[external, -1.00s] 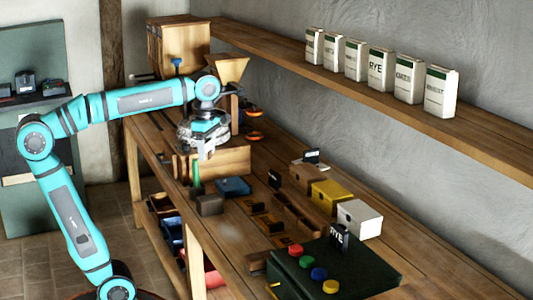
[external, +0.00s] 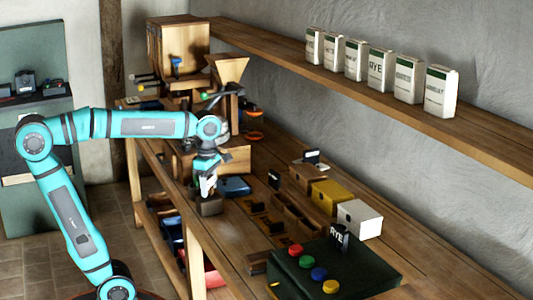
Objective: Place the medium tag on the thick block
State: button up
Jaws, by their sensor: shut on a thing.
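My gripper (external: 207,192) points down just above a dark block-like piece (external: 209,208) near the bench's front edge. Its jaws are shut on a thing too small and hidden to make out. Small dark tags stand in view: one lettered RYE (external: 338,236) on the dark green box, one (external: 313,157) by the brown box, and one (external: 274,180) near the bench's middle. I cannot tell which is the medium tag, or which piece is the thick block.
Brown (external: 308,176), yellow (external: 333,194) and white (external: 360,218) boxes line the back of the bench. A dark green box (external: 345,272) with coloured buttons is at front right. A wooden mill (external: 228,70) stands beyond my gripper. Paper bags (external: 376,70) line the shelf.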

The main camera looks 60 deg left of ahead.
jog(key=shift+f, duration=0.5)
jog(key=shift+f, duration=0.1)
jog(key=o, duration=0.9)
jog(key=shift+o, duration=0.2)
